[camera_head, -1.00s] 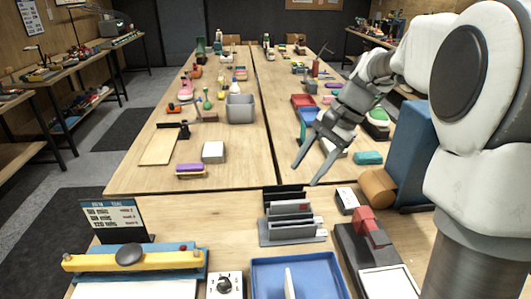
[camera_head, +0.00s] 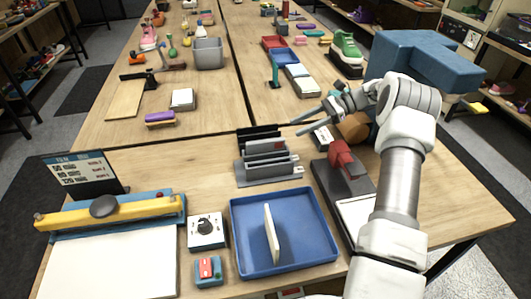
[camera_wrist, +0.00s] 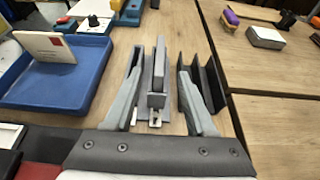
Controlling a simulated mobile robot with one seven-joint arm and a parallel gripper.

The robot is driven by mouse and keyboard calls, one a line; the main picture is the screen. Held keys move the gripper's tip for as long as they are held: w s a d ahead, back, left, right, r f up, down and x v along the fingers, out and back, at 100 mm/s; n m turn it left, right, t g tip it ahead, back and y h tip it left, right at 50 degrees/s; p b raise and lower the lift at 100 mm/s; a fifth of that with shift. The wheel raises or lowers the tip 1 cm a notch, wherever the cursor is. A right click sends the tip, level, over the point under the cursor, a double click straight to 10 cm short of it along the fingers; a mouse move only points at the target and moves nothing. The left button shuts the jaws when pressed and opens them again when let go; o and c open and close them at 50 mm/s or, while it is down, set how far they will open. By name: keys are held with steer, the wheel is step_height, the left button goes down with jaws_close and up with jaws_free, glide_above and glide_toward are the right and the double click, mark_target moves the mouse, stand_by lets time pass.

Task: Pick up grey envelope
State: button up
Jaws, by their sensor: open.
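My gripper (camera_head: 295,127) is open at the right of the rack in the head view. In the wrist view, my gripper (camera_wrist: 158,75) has one finger on each side of the grey slab. I cannot tell whether either finger touches it.
A blue tray (camera_head: 244,268) holds an upright cream card (camera_head: 271,234). A dark stand with a red block (camera_head: 342,160) is right of the rack. A white dial box (camera_head: 206,230) and a yellow-barred board (camera_head: 60,217) are left. The table between rack and sign (camera_head: 78,173) is clear.

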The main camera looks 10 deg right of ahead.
mark_target(267, 140)
steer(key=x, duration=1.2)
steer(key=shift+r, duration=0.1)
jaws_close()
